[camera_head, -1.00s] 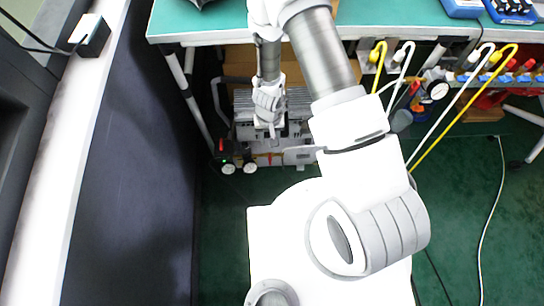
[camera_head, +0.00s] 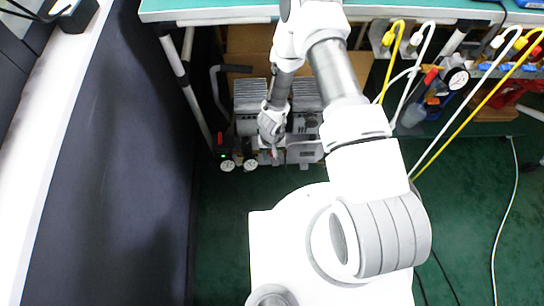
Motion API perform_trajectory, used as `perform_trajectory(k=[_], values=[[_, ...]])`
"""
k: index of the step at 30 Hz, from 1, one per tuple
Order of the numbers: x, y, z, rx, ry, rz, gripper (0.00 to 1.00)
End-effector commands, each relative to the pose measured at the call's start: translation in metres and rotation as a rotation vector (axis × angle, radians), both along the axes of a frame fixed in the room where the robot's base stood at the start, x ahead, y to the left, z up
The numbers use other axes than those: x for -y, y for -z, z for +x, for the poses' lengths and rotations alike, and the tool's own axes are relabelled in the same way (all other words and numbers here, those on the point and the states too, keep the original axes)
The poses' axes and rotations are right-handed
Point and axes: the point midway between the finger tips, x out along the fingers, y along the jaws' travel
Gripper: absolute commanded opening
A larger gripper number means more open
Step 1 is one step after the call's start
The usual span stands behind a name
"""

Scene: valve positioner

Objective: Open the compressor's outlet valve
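The compressor (camera_head: 247,95) stands on the green floor under the table, with ribbed grey cylinder heads on top. Two round gauges, a left one (camera_head: 228,165) and a right one (camera_head: 250,165), sit low on its front. A small red part (camera_head: 221,139) with a green light shows at its left. My gripper (camera_head: 273,152) is in front of the compressor's middle, right of the gauges, pointing down. Its fingers are too small to tell open from shut. The outlet valve cannot be told apart; my gripper and wrist hide part of the front.
The table edge (camera_head: 190,15) overhangs the compressor, and a table leg (camera_head: 183,85) stands at its left. A dark wall panel (camera_head: 110,170) runs along the left. Yellow and white hoses and a gauge (camera_head: 457,78) are at the right.

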Motion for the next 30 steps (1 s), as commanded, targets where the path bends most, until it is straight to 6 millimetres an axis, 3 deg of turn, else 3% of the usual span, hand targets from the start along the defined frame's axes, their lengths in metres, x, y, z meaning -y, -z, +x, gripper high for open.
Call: perform_trajectory(k=[10, 17, 30], values=[[-0.0001, 0.0034, -0.0001, 0.0, 0.0, 0.0, 0.41], [-0.0001, 0.0033, -0.0002, 0.0, 0.0, 0.0, 0.0], [0.0009, 0.0038, -0.0008, -0.002, 0.012, 0.02, 0.0]])
